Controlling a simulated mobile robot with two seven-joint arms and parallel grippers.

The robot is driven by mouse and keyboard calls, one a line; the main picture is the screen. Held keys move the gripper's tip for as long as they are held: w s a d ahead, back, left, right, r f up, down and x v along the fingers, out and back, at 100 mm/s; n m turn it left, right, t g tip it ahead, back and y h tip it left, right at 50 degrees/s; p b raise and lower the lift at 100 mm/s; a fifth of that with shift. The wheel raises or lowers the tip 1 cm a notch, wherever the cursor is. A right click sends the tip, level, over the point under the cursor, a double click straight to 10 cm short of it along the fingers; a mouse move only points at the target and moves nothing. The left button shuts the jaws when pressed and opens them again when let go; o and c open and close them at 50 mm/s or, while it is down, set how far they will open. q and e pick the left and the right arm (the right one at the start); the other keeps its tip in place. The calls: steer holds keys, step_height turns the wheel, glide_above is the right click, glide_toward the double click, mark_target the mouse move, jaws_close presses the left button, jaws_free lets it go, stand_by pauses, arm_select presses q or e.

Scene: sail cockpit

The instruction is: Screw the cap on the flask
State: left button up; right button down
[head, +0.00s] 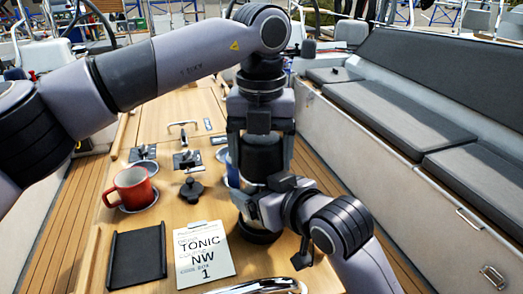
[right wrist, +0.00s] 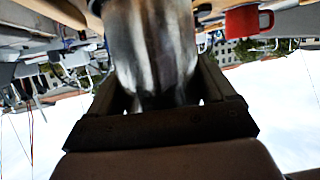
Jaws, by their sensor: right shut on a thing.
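The flask is mostly hidden behind my grippers in the head view; its dark base (head: 258,235) shows low on the table. The right wrist view shows its shiny metal body (right wrist: 150,45) between the fingers. My right gripper (head: 262,207) is shut on the flask, which looks upright. My left gripper (head: 262,142) points down directly above, its fingers on both sides of a dark cylinder (head: 262,158), which looks like the cap. Whether those fingers press on it is unclear. The contact between cap and flask is hidden.
A red mug (head: 132,187) stands on a saucer at the table's left. A black tray (head: 137,257) and a clipboard (head: 204,254) lie in front. A blue object (head: 232,172) is partly hidden behind the grippers. Metal fittings (head: 187,160) sit mid-table. A cushioned bench (head: 400,112) runs along the right.

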mark_target(261, 137)
arm_select(q)
steer(key=o, duration=1.1)
steer(key=shift+r, duration=0.1)
steer(key=shift+r, duration=2.2)
steer(key=shift+c, duration=0.2)
steer(key=shift+r, duration=1.75)
steer(key=shift+f, duration=0.15)
steer(key=shift+f, duration=3.9)
